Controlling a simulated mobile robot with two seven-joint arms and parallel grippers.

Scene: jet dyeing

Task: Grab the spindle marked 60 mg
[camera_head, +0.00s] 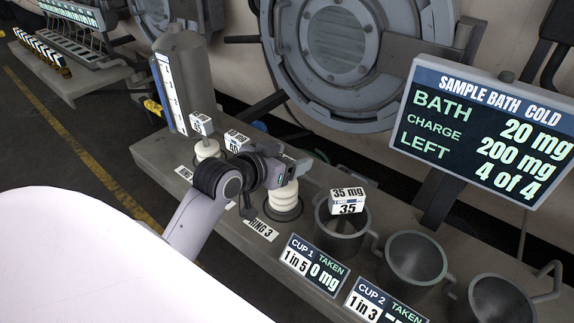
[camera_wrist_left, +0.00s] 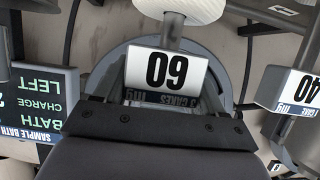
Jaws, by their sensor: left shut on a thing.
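The spindle marked 60 mg shows its white label (camera_wrist_left: 166,70) close up in the left wrist view, with 60 and "3 CAKES" upside down. In the head view its white ribbed body (camera_head: 285,203) shows below my left gripper (camera_head: 286,171), above the dark round seat behind the RING 3 tag (camera_head: 261,229). My left gripper is shut on the top of this spindle and covers most of its label in the head view. I cannot tell whether the spindle rests on its seat. My right gripper is not in view.
Two other labelled spindles (camera_head: 206,148) (camera_head: 236,141) stand to the left; a 40 label (camera_wrist_left: 301,92) shows at the wrist view's right. A 35 mg block (camera_head: 348,201) is at the first metal cup (camera_head: 340,238). More cups and the bath sign (camera_head: 485,130) are right.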

